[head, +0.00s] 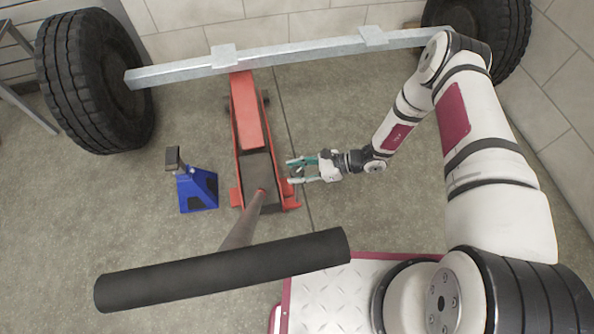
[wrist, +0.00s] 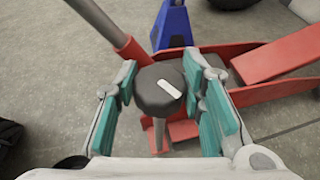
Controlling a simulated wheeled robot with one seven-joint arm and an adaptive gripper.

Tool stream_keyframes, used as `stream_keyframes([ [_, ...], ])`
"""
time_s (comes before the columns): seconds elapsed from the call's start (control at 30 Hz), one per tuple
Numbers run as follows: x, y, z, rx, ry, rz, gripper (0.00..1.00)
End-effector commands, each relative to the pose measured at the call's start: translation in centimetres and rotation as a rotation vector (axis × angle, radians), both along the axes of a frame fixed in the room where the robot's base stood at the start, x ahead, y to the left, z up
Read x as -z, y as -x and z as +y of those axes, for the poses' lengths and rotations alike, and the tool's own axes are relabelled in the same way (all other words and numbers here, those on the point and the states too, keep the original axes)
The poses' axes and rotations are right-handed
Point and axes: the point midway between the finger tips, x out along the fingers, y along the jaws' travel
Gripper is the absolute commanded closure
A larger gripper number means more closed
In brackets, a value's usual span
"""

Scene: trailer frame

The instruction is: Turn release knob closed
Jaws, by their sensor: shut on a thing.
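The release knob (wrist: 156,97) is dark grey and round, with a white line on its face. It sits on a thin shaft at the red floor jack (head: 248,110), near the base of the jack's handle. My gripper (head: 290,171) is at the right side of the jack's rear end, its teal-padded fingers on either side of the knob. In the wrist view my gripper (wrist: 160,80) is shut on the knob. The white line slants from upper left to lower right there. The knob is too small to make out in the head view.
A long handle with a black grip (head: 222,270) rises from the jack toward the camera. A blue jack stand (head: 197,190) is left of the jack. A grey axle beam (head: 290,55) with tyres (head: 95,80) spans the back. Floor right of the gripper is clear.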

Motion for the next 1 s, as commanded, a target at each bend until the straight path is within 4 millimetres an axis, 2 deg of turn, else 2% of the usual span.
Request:
stream_keyframes([
  [1.0, -0.17, 0.3, 0.0, 0.52, 0.002, 0.005, 0.92],
])
